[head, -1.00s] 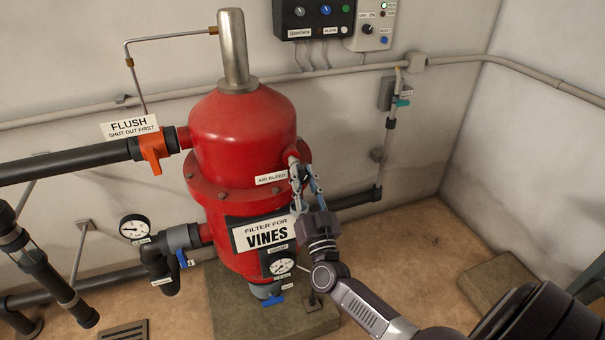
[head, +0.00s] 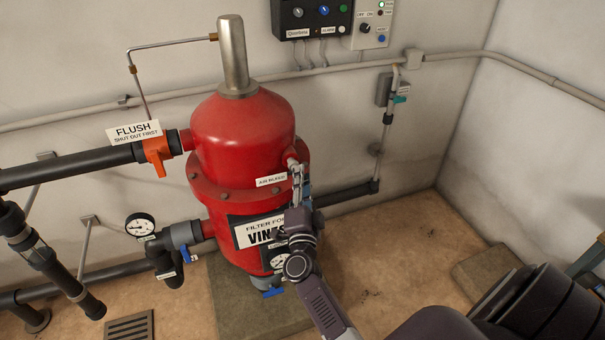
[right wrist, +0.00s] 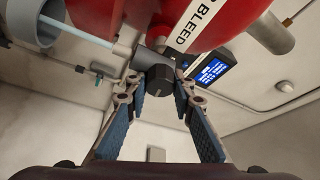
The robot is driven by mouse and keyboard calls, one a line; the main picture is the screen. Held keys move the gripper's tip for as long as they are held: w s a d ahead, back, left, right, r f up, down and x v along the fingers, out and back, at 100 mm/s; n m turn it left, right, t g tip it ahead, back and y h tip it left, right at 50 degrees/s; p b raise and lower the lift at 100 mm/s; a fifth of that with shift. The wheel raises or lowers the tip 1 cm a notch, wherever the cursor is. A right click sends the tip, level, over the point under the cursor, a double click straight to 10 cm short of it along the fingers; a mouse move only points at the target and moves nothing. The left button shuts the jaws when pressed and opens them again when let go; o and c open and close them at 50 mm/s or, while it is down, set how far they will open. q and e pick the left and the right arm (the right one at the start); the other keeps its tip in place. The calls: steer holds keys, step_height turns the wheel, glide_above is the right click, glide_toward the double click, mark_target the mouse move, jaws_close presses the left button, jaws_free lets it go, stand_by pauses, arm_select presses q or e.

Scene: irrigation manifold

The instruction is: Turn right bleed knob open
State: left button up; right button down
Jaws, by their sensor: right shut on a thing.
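The air bleed knob (right wrist: 158,80) is a small dark faceted knob in the right wrist view, beside the AIR BLEED label on the red filter tank. My right gripper (head: 299,175) is at the tank's right side, beside that label (head: 271,181). In the right wrist view its two fingers (right wrist: 157,88) close on the knob from both sides. In the head view the fingers hide the knob. My left gripper is not in view.
The red tank (head: 243,130) stands on a slab. An orange flush valve (head: 156,152) and dark pipes are on its left, with a pressure gauge (head: 140,225). Control boxes (head: 312,15) hang on the wall above. The floor at right is mostly clear.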

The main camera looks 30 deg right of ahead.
steer(key=shift+f+m+g+p, duration=0.1)
steer(key=shift+m+g+p, duration=0.3)
steer(key=shift+m, duration=0.3)
steer(key=c, duration=1.6)
jaws_free()
